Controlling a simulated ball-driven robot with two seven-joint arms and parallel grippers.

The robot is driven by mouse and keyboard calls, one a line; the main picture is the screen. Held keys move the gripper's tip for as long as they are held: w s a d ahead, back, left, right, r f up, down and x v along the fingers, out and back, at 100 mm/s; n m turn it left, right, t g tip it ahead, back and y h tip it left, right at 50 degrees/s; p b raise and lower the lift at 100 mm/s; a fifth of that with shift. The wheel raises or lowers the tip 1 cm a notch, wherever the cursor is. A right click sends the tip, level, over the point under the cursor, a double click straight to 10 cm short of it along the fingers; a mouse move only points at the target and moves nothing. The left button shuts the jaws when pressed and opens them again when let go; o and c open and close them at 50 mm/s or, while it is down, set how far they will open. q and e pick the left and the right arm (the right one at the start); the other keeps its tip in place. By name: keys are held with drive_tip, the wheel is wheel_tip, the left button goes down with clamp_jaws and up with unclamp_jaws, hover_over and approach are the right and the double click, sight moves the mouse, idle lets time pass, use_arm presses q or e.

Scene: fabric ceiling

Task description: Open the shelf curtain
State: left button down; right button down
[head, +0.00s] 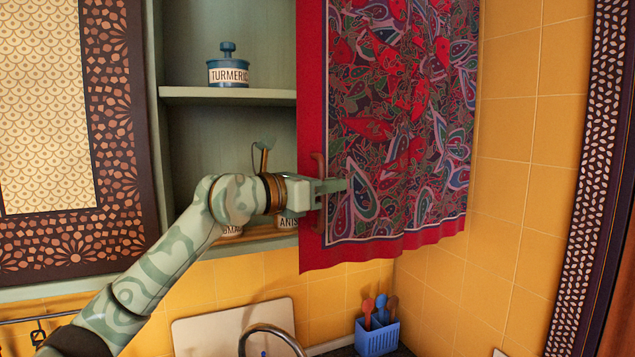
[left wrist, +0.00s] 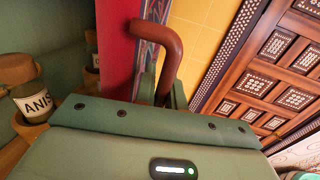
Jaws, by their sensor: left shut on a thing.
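The shelf curtain (head: 405,130) is red with a paisley print and hangs over the right part of the shelf (head: 225,95). The shelf's left part is uncovered. A red-brown handle (head: 318,165) sits at the curtain's left edge; it also shows in the left wrist view (left wrist: 172,50). My left gripper (head: 335,186) is shut on the handle, and its fingers (left wrist: 163,92) are partly hidden behind the gripper body in the left wrist view. My right gripper is in neither view.
A turmeric jar (head: 228,72) stands on the upper board. An anise jar (head: 288,222) is on the lower board, close to my left wrist. Below are a blue utensil holder (head: 377,338), a cutting board (head: 215,330) and a faucet (head: 272,330). A tiled wall (head: 530,130) bounds the right.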

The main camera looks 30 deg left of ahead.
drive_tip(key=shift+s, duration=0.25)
use_arm(q)
drive_tip(key=shift+w+d, duration=0.1)
drive_tip(key=shift+w, duration=0.1)
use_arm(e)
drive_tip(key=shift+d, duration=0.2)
use_arm(q)
drive_tip(key=c, duration=1.7)
unclamp_jaws()
drive_tip(key=shift+c, duration=0.2)
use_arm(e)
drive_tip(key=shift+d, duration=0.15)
use_arm(q)
drive_tip(key=shift+s, duration=0.1)
